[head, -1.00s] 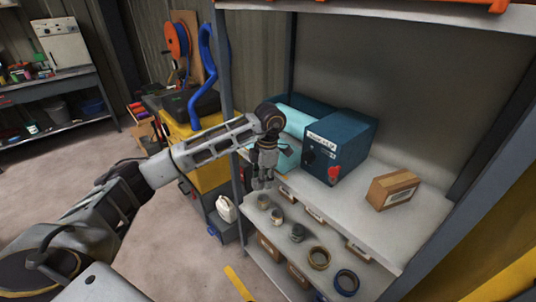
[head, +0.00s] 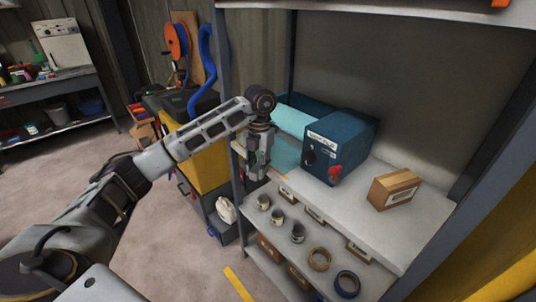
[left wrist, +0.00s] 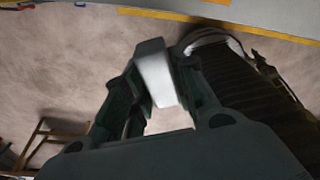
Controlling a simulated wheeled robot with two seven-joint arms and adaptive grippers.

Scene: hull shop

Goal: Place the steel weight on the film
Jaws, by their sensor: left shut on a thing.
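My left gripper (head: 256,172) hangs at the left front edge of the upper shelf, beside the film. In the left wrist view a pale grey block, which looks like the steel weight (left wrist: 157,78), sits between the fingers of this gripper, which is shut on it. In the head view the weight is hard to make out among the fingers. The teal film (head: 287,155) lies on the shelf's left end, just right of the gripper; a pale blue roll (head: 291,121) is behind it. My right gripper is not in view.
A dark blue box with a red knob (head: 345,148) stands right of the film. A cardboard box (head: 394,189) stands farther right on the shelf (head: 375,225). Cups (head: 298,233) and tape rolls (head: 319,259) line the ledge below. A shelf post (head: 226,75) rises at the left.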

